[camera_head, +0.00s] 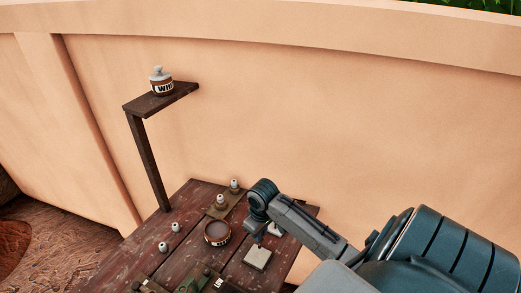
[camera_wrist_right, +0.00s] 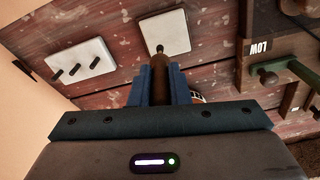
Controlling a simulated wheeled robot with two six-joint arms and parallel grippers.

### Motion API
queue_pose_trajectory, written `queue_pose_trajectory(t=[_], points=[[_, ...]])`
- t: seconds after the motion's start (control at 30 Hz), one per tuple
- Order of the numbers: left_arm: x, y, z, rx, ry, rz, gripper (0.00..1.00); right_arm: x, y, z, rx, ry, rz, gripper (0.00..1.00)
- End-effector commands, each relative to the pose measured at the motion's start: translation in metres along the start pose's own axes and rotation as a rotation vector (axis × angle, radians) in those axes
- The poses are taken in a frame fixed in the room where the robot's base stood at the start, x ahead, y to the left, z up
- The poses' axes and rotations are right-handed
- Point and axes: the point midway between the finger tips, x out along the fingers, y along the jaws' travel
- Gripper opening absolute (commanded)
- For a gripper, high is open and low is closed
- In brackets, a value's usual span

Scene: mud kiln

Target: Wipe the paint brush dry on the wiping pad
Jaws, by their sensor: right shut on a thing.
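My right gripper (camera_head: 259,236) is above the table in the head view, pointing down. In the right wrist view its blue fingers (camera_wrist_right: 160,88) are shut on the brown paint brush (camera_wrist_right: 159,72). The brush's dark tip overlaps the near edge of a plain pale square pad (camera_wrist_right: 168,28), likely the wiping pad; I cannot tell if they touch. This pad also shows in the head view (camera_head: 257,258), just below the gripper. A second white block (camera_wrist_right: 92,50) with three dark marks lies to its left in the wrist view. My left gripper is not in view.
The dark red wooden table (camera_head: 186,206) also holds a round brown pot (camera_head: 217,233) left of the gripper, small white-topped pegs (camera_head: 163,247) and a box labelled LOW (camera_wrist_right: 262,28). A labelled jar (camera_head: 162,84) stands on a raised shelf. A clay wall (camera_head: 350,140) is behind.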

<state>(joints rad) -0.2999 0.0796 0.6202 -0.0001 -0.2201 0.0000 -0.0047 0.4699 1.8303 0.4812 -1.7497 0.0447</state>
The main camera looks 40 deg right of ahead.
Motion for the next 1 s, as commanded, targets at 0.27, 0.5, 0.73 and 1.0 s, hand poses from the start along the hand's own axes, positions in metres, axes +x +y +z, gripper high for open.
queue_pose_trajectory(t=[0.27, 0.5, 0.73, 1.0], points=[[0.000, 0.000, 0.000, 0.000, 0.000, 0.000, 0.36, -0.021, 0.000, -0.001, 0.000, 0.002, 0.001, 0.00], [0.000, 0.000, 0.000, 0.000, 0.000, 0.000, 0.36, -0.035, 0.000, -0.002, -0.001, 0.000, 0.001, 0.00], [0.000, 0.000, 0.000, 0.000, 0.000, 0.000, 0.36, -0.037, 0.000, -0.002, 0.000, 0.000, 0.000, 0.00], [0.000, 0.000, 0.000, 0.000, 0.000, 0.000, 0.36, -0.037, 0.000, -0.002, 0.000, 0.000, 0.000, 0.00]])
